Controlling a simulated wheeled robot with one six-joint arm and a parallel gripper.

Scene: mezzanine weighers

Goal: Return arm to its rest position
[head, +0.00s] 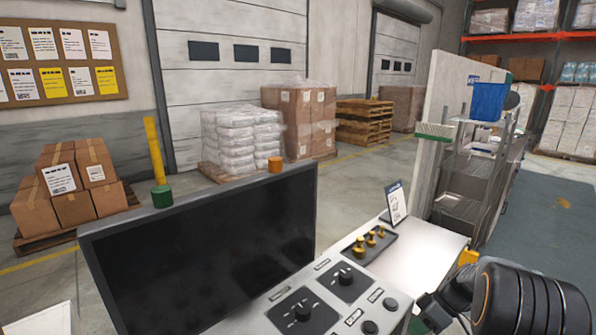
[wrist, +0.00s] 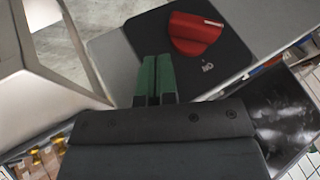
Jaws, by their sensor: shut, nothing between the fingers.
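My gripper (wrist: 154,62) shows in the wrist view with its two green fingers together and nothing between them. The fingertips point toward a dark plate (wrist: 228,62) that carries a red piece (wrist: 195,34) and small white lettering. The fingers appear apart from the red piece, which lies to their upper right. In the head view, part of my arm shows at the lower right, beside the light worktop (head: 432,250); the gripper's fingers cannot be made out there.
A large dark screen (head: 205,250) and a control panel with knobs (head: 303,311) stand in front. A dark tray (head: 357,252) of small yellow pieces and a sign card (head: 396,205) are on the worktop. A metal rack (head: 475,180) with a blue bin (head: 489,101) stands behind it.

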